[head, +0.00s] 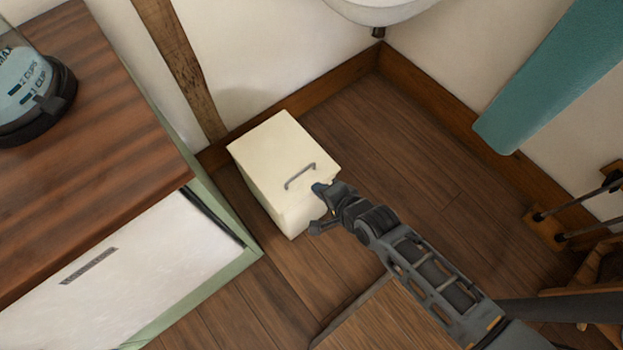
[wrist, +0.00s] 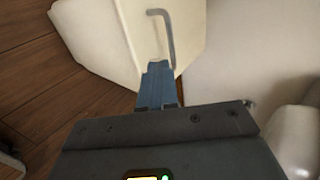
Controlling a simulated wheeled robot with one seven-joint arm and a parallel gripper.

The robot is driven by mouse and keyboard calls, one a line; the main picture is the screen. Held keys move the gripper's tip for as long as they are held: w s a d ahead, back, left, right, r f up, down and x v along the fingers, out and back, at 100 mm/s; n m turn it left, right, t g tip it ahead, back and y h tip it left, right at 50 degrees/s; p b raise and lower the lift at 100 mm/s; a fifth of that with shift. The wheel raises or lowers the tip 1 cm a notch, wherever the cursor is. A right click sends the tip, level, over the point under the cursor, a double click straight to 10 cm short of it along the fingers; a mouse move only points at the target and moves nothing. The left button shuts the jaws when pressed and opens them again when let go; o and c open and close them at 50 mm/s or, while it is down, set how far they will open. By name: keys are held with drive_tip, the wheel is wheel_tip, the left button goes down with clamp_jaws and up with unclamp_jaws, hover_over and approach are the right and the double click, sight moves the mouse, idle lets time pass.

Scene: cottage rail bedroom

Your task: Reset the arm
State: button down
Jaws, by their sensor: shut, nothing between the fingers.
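My gripper (head: 318,206) is at the end of my outstretched arm, over the near right side of a cream box (head: 262,153) with a grey handle (head: 300,175) on its top. In the wrist view the blue fingertips (wrist: 157,82) are together and hold nothing. The handle (wrist: 168,35) shows just beyond the fingertips there. I cannot tell whether the fingers touch the box (wrist: 100,35).
A cabinet with a brown wooden top (head: 90,140) and a white front (head: 150,270) stands left of the box. A blender jug (head: 25,85) is on it. A teal towel (head: 550,75) hangs at right. Open wooden floor (head: 420,150) lies right of the box.

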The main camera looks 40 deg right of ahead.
drive_tip(key=shift+s+f+v, duration=0.1)
drive_tip(key=shift+f+v, duration=0.05)
drive_tip(key=shift+v, duration=0.65)
drive_tip(key=shift+s+f+v, duration=0.1)
drive_tip(key=shift+v, duration=0.65)
drive_tip(key=shift+s+f+v, duration=0.1)
drive_tip(key=shift+f+v, duration=0.05)
drive_tip(key=shift+v, duration=0.65)
drive_tip(key=s+r+n+t+p, duration=0.1)
drive_tip(key=s+r+n, duration=0.5)
drive_tip(key=r, duration=0.5)
drive_tip(key=s+r+n+t+p, duration=0.2)
drive_tip(key=s+r+n, duration=0.4)
drive_tip(key=r, duration=0.6)
drive_tip(key=s+r+n+t+p, duration=0.1)
drive_tip(key=s+r+n, duration=0.5)
drive_tip(key=r, duration=0.6)
drive_tip(key=shift+s+a+r, duration=0.2)
drive_tip(key=shift+s+a, duration=0.05)
drive_tip(key=shift+s, duration=0.3)
